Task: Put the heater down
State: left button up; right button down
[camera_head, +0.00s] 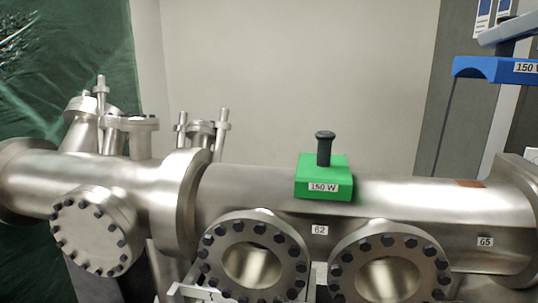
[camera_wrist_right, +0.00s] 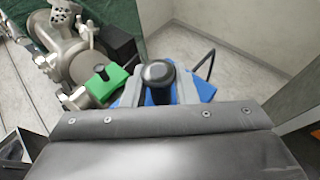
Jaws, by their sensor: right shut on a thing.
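A blue heater (camera_head: 492,69) with a 150 W label is at the upper right of the head view, held in the air above the right part of the steel vacuum pipe (camera_head: 400,200). My right gripper (camera_head: 512,35) is shut on its black knob; in the wrist view the knob (camera_wrist_right: 157,73) sits between the two grey fingers, with the blue body (camera_wrist_right: 205,90) behind. A green heater (camera_head: 322,180), also labelled 150 W, with an upright black knob, sits on top of the pipe. My left gripper is not in view.
A brown patch (camera_head: 470,184) lies on the pipe top at the right, near the label 65 (camera_head: 485,241) and the end flange. Bolted round ports (camera_head: 254,262) face forward. Valves and stubs (camera_head: 130,130) rise at the left. A thin dark cable (camera_head: 441,130) hangs below the blue heater.

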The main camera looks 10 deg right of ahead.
jog(key=shift+a+f, duration=0.2)
jog(key=shift+f, duration=0.5)
notch_tip(320, 180, down, 16)
jog(key=b, duration=1.1)
jog(key=shift+d+r, duration=0.1)
jog(key=shift+s+d+b, duration=0.2)
jog(key=shift+b, duration=0.3)
jog(key=b+v, duration=0.4)
jog(key=v, duration=1.2)
jog(key=shift+s+d+r, duration=0.15)
jog(key=shift+s+r, duration=0.05)
jog(key=shift+r, duration=0.25)
jog(key=shift+d, duration=0.1)
